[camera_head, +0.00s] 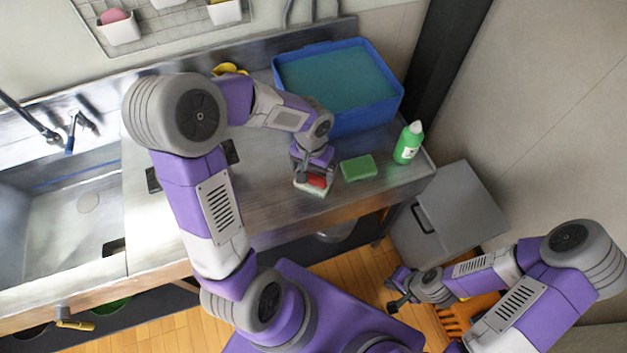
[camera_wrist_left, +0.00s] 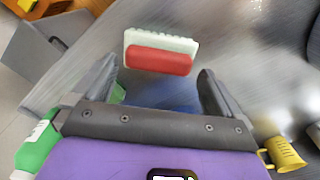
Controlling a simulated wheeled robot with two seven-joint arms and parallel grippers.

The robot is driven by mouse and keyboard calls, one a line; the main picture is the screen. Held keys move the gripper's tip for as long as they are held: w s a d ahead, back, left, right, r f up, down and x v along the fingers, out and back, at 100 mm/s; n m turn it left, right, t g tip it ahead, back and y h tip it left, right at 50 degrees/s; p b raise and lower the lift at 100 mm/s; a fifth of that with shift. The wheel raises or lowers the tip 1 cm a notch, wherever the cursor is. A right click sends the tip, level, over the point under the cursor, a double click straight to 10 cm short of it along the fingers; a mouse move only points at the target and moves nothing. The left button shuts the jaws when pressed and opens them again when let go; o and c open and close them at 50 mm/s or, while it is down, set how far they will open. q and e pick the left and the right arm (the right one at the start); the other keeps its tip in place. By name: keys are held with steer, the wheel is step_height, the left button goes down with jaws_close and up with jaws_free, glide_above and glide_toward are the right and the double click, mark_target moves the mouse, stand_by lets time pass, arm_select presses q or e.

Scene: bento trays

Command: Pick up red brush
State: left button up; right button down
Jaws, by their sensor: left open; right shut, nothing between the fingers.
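The red brush (camera_head: 317,182) has a red back and pale bristles and lies on the metal counter (camera_head: 270,203) near its front edge. In the left wrist view the brush (camera_wrist_left: 160,60) is ahead of the fingertips, roughly centred between them. My left gripper (camera_head: 311,176) is at the brush in the head view and hides part of it. In the left wrist view my left gripper (camera_wrist_left: 158,82) is open with nothing between its fingers. My right gripper (camera_head: 391,294) is shut and empty, low beside the grey cabinet, away from the counter.
A green sponge (camera_head: 358,168) lies just right of the brush. A green bottle (camera_head: 408,143) stands near the counter's right end. A blue basin (camera_head: 385,109) stands behind. A yellow cup (camera_wrist_left: 284,154) shows in the wrist view. A sink (camera_head: 70,225) is at left.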

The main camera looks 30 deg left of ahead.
mark_target(313, 177)
arm_select(q)
step_height(313, 177, down, 3)
steer(key=shift+w+f, duration=0.1)
steer(key=shift+w, duration=0.05)
steer(key=shift+c, duration=0.5)
steer(key=c, duration=0.7)
step_height(313, 177, up, 10)
steer(key=shift+r+p, duration=0.1)
steer(key=shift+p, duration=0.85)
